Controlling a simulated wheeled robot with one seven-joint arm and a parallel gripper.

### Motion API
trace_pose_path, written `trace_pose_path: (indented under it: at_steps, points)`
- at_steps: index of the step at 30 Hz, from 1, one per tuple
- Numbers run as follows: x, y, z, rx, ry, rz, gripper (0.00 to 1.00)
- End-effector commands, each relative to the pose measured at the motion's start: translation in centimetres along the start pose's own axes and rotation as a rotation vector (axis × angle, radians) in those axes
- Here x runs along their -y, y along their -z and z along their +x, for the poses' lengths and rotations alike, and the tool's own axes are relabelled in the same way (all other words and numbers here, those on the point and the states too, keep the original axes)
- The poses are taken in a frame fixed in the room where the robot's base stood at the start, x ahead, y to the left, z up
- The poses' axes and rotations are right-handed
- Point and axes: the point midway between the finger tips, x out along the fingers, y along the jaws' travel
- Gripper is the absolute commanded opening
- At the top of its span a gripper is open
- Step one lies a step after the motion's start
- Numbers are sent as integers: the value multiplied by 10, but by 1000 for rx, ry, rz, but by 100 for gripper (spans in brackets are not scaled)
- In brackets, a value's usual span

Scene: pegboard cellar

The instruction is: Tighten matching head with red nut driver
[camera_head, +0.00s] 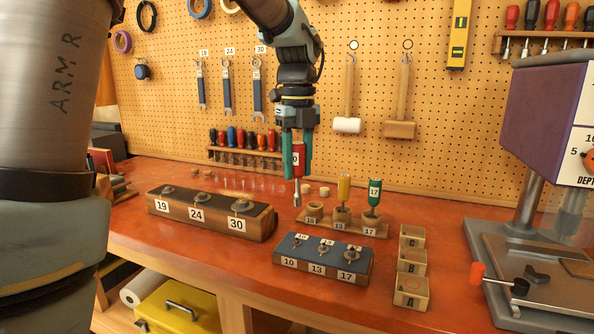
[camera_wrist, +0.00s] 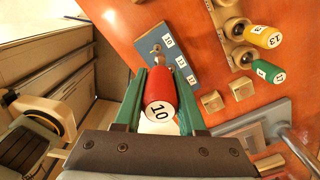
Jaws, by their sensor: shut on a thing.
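My gripper (camera_head: 297,153) is shut on the red nut driver (camera_head: 298,172), whose handle carries the label 10. The driver hangs upright above the bench with its metal socket down, clear of anything below. The red handle also fills the middle of the wrist view (camera_wrist: 160,100), between the green fingers. The blue-topped block (camera_head: 320,262) with heads labelled 10, 13 and 17 sits in front of and below the driver. The head marked 10 (camera_head: 297,243) is at its left end. The driver stand (camera_head: 313,213) holds the yellow driver (camera_head: 343,192) and the green driver (camera_head: 374,195); its 10 place is empty.
A larger wooden block (camera_head: 210,213) labelled 19, 24 and 30 lies to the left. Small bins (camera_head: 411,290) marked A, B and C stand right of the blue block. A drill press (camera_head: 545,180) occupies the right. Mallets (camera_head: 347,125) and wrenches hang on the pegboard behind.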

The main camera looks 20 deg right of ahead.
Motion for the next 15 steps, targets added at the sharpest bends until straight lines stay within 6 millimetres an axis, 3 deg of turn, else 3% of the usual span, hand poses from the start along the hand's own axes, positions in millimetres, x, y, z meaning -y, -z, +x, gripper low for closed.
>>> trace_pose_path:
  at_steps: [8, 15]
  points:
    - [0, 0, 6, 0, 1, -5, 0]
    - [0, 0, 28, 0, 1, -4, 0]
